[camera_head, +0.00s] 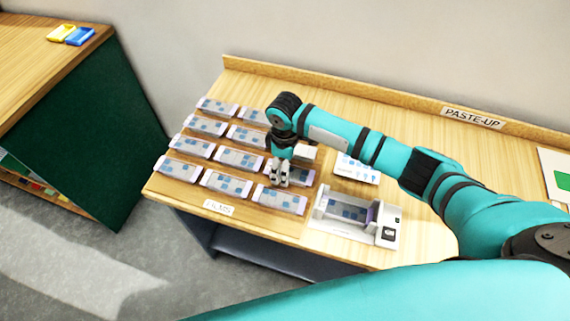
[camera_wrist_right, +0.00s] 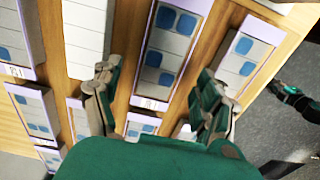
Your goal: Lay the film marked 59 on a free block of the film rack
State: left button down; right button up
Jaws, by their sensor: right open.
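My right gripper (camera_head: 279,178) is open over the front right part of a group of pale films with blue squares. In the right wrist view its fingers (camera_wrist_right: 158,92) are spread, with a film (camera_wrist_right: 166,48) in line between them and nothing visibly gripped. The label at that film's end is too blurred to read. The films lie in rows on the left of the table, by a FILMS sign (camera_head: 218,208); their numbers are too small to tell, so I cannot pick out 59. A plain pale block (camera_wrist_right: 88,35) shows beside the film.
A white device (camera_head: 385,232) with a film (camera_head: 347,210) in it stands at the table's front. A white sheet (camera_head: 357,169) with blue marks lies behind it. A PASTE-UP sign (camera_head: 472,117) is on the back ledge. The tabletop right of the sheet is partly covered by my right arm.

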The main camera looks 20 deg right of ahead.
jog(key=shift+r, duration=0.3)
notch_tip(320, 180, up, 11)
jog(key=shift+r, duration=0.2)
dwell(0.5)
